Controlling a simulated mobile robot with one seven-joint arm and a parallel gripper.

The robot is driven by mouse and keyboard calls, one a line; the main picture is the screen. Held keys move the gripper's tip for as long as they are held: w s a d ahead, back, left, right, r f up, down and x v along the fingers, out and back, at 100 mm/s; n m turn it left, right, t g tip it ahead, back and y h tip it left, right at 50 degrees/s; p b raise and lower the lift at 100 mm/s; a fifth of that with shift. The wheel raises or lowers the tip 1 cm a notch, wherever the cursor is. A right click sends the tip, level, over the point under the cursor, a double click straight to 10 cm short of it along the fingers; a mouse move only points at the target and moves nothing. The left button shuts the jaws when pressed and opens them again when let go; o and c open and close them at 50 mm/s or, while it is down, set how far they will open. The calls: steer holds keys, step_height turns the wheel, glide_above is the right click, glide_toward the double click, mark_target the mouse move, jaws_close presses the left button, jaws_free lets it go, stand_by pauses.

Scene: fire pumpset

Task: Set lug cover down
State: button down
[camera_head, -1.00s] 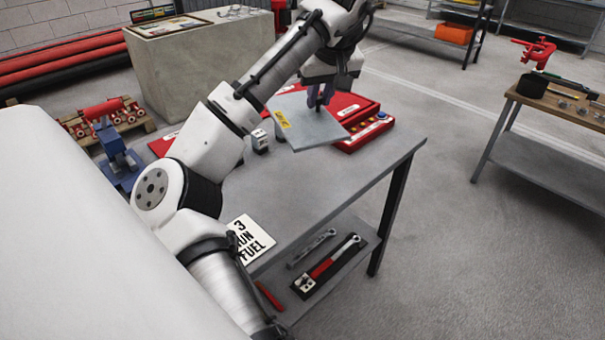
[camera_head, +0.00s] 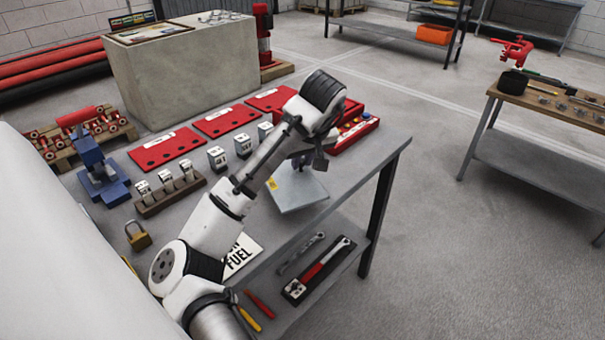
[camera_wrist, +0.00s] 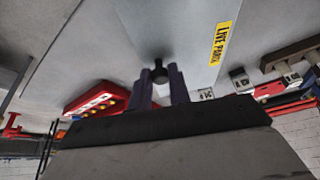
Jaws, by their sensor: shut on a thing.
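The lug cover is a flat grey plate (camera_head: 297,194) with a yellow label, low over the right part of the workbench top (camera_head: 345,160). In the head view I cannot tell whether it touches the bench. My gripper (camera_head: 301,163) is above the plate, partly hidden by my arm. In the wrist view the plate (camera_wrist: 185,30) fills the upper middle, with its yellow label reading "LIVE PARTS". A dark knob (camera_wrist: 159,72) stands up from the plate, and my gripper's two fingers (camera_wrist: 159,86) are shut on it.
Red panels (camera_head: 226,120), small numbered blocks (camera_head: 243,146) and a wooden rack (camera_head: 170,190) lie behind and left of the plate. A red box with buttons (camera_head: 355,132) is at the back right. A white "FUEL" sign (camera_head: 243,255) lies near the front.

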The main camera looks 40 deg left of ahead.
mark_target(302, 173)
steer(key=shift+f, duration=2.05)
steer(key=c, duration=1.3)
jaws_free()
steer(key=p+v, duration=0.1)
steer(key=v, duration=1.1)
